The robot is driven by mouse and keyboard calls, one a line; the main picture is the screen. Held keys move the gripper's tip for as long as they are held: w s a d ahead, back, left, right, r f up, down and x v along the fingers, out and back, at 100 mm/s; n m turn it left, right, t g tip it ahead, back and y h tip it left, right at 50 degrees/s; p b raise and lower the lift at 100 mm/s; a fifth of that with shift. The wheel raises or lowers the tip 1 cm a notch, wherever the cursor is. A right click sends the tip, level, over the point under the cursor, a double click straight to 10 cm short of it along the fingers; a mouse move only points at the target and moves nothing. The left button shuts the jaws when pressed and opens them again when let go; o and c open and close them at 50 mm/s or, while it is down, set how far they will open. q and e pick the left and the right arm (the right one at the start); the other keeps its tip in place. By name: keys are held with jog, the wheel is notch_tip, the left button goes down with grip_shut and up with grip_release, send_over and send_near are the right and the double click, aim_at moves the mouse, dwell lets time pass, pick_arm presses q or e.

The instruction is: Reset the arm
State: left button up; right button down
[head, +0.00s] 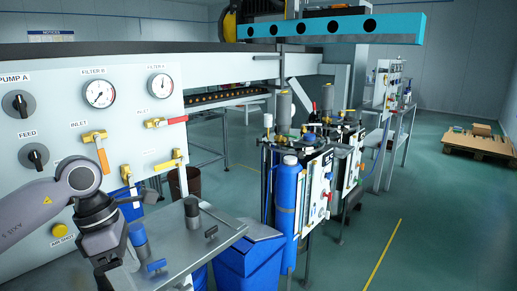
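My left arm (45,205) comes in from the left, in front of the panel (65,135). It bends downward at the wrist, and my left gripper (112,268) hangs near the bottom edge, by the left end of the metal shelf (190,245). Its fingertips do not show clearly, so I cannot tell whether it is open or shut. No held object is visible. My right arm and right gripper are not in view.
The panel carries black knobs (18,103), gauges (99,92) and orange, red and yellow valve handles (165,160). Small fittings (192,212) stand on the shelf. A blue bin (248,258) and blue cylinder (286,205) stand right of it.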

pick_arm(q)
jog(key=s+d+n+g+h+p, duration=0.1)
jog(key=s+d+h, duration=0.25)
jog(key=d, duration=0.45)
jog(key=s+d+g+h+p, duration=0.1)
jog(key=s+d+h, duration=0.1)
jog(key=d+h, duration=0.45)
jog(key=d+r+n+t+h+p, duration=0.2)
jog(key=d+r+n+t+h, duration=0.2)
jog(key=d+n+h, duration=0.45)
jog(key=w+a+f+n+t+y+p, duration=0.15)
jog(key=a+f+n+t+y, duration=0.5)
jog(key=n, duration=0.75)
jog(key=a+f+n+t+y+p, duration=0.2)
jog(key=a+f+n+t+y, duration=0.2)
jog(key=a+n+t+y, duration=0.7)
jog(key=s+a+f+n+g+y+p, duration=0.1)
jog(key=s+a+f+n+g, duration=0.1)
jog(key=s+f+n+g, duration=0.6)
jog(key=s+f+n, duration=0.4)
jog(key=s+f, duration=0.1)
jog(key=shift+a+f+y, duration=0.2)
jog(key=shift+f+y, duration=0.1)
jog(key=shift+f, duration=0.1)
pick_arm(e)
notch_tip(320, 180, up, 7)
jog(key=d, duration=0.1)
